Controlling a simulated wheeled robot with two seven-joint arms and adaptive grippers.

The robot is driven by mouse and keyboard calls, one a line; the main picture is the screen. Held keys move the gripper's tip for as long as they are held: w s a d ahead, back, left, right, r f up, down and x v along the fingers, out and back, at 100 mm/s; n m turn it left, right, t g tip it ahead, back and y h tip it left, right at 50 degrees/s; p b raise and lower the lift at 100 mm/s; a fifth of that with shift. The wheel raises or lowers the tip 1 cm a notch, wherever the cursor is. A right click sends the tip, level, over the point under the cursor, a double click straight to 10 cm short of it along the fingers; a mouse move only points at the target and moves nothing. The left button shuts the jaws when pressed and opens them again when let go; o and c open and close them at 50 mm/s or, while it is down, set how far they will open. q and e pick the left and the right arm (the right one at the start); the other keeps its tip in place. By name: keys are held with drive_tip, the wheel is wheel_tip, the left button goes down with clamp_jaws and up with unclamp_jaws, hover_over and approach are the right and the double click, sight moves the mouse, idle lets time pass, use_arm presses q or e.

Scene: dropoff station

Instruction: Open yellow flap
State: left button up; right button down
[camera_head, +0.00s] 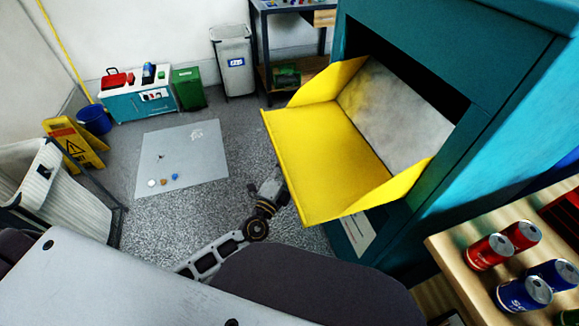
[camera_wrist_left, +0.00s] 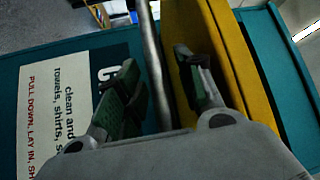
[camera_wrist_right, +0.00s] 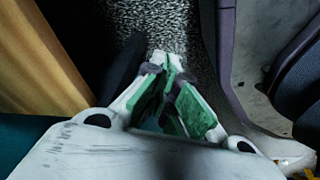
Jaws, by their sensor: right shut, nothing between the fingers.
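The yellow flap (camera_head: 325,150) on the teal drop-off station (camera_head: 470,60) is tipped down and outward, with its side walls and grey inner panel showing. In the left wrist view the flap (camera_wrist_left: 215,40) is a yellow band at the right. My left gripper (camera_wrist_left: 157,62) has its fingers apart. A grey bar (camera_wrist_left: 153,65) runs between them, and I see a gap beside it. In the head view this gripper is mostly hidden behind the flap's left edge. My right gripper (camera_wrist_right: 169,68) is shut and empty, away from the flap; the head view does not show it.
A wooden table (camera_head: 455,245) with several cans stands at the right, close to the station. A grey mat (camera_head: 185,160) with small items lies on the floor. A yellow wet-floor sign (camera_head: 75,145) and a white basket (camera_head: 65,190) stand at the left.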

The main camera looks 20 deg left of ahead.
use_arm(q)
drive_tip(key=shift+c, duration=0.2)
drive_tip(key=c, duration=0.5)
clamp_jaws()
use_arm(e)
drive_tip(key=shift+w+a+r, duration=0.15)
drive_tip(key=shift+w+a, duration=0.35)
drive_tip(key=shift+a, duration=0.1)
drive_tip(key=shift+s+d, duration=0.1)
